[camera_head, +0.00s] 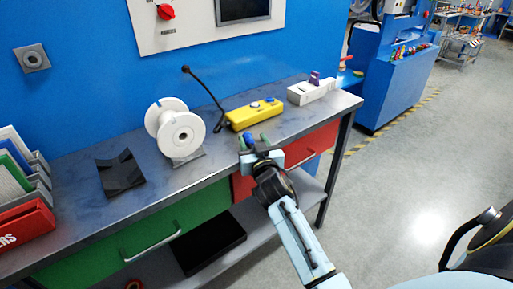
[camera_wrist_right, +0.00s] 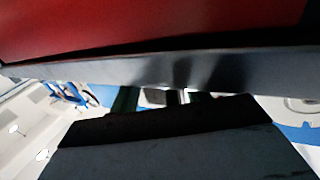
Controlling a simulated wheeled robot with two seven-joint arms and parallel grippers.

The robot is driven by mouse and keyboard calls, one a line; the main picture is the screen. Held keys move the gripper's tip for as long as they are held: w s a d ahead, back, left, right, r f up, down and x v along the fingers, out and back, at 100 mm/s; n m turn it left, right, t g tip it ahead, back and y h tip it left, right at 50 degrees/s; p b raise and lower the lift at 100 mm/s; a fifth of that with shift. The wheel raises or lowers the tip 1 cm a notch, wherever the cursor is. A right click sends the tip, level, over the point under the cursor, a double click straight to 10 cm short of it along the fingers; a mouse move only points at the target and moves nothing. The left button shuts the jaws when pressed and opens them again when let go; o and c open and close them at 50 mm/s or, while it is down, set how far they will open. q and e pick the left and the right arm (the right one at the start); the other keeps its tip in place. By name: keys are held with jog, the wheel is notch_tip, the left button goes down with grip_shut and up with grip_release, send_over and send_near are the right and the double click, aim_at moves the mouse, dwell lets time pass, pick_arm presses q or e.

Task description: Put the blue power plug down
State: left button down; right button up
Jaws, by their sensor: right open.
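The blue power plug (camera_head: 249,138) shows as a small blue shape at the front edge of the grey workbench (camera_head: 225,160). My right gripper (camera_head: 254,141) reaches in from the lower right at the bench's front edge. Its green-tipped fingers are open, one on each side of the blue plug. I cannot tell whether the plug touches a finger or rests on the bench top. In the right wrist view, the green fingertips (camera_wrist_right: 160,99) show beyond the dark gripper body, and the plug cannot be made out. My left gripper is not in view.
A yellow button box (camera_head: 255,114) with a black cable lies behind the gripper. A white spool (camera_head: 175,130) stands left, beside a black cradle (camera_head: 120,174). A white box (camera_head: 311,91) is at the right. A red drawer (camera_head: 312,147) is below the bench top.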

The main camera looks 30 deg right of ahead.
jog(key=shift+r, duration=0.4)
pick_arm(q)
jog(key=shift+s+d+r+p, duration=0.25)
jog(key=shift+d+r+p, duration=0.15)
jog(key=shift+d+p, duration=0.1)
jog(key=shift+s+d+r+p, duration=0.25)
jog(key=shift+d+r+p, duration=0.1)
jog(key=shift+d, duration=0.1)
pick_arm(e)
jog(key=v, duration=1.2)
jog(key=shift+r, duration=0.2)
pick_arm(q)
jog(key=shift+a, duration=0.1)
